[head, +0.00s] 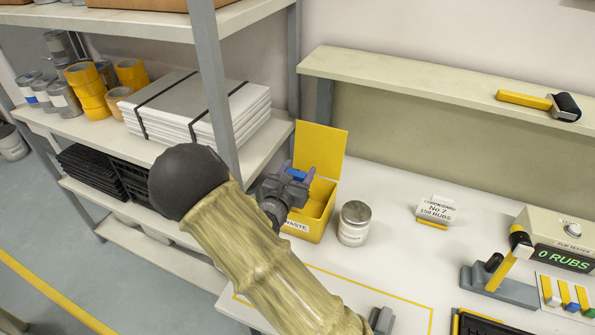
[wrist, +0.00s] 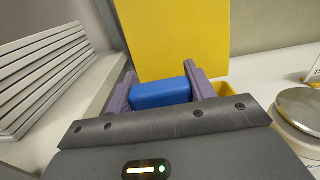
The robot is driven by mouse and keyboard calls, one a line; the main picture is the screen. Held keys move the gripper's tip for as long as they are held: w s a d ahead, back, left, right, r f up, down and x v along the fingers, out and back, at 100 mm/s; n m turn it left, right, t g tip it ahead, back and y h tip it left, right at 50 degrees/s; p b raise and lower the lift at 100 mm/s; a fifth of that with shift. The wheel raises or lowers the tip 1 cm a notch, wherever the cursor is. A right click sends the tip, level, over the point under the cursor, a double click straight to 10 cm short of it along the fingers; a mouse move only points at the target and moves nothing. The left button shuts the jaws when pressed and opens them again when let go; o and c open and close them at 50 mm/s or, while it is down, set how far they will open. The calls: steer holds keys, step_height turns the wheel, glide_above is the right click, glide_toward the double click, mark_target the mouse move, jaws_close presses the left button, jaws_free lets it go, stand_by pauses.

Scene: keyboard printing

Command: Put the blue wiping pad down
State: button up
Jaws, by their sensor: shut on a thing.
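The blue wiping pad (wrist: 160,94) is held between the two purple-grey fingers of my gripper (wrist: 161,88) in the wrist view. In the head view my gripper (head: 289,180) is above the opening of the yellow waste box (head: 312,225), and a bit of the blue pad (head: 297,174) shows between the fingers. The box's yellow lid (head: 322,148) stands open behind the gripper; it fills the upper middle of the wrist view (wrist: 175,40). My arm and gripper hide part of the box. Whether the pad touches the box cannot be told.
A lidded can (head: 354,223) stands just right of the box. A shelf post (head: 216,90) and a strapped stack of white panels (head: 195,105) are to the left. A small labelled block (head: 436,211) and the rub tester (head: 560,240) are further right, with clear table between.

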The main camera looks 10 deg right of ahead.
steer(key=shift+f+b, duration=0.3)
steer(key=shift+f, duration=0.1)
steer(key=shift+f, duration=0.2)
steer(key=o, duration=1)
steer(key=shift+r, duration=0.1)
steer(key=shift+r, duration=0.25)
steer(key=p+v, duration=0.2)
steer(key=v, duration=1)
steer(key=shift+r, duration=0.25)
steer(key=shift+d, duration=0.1)
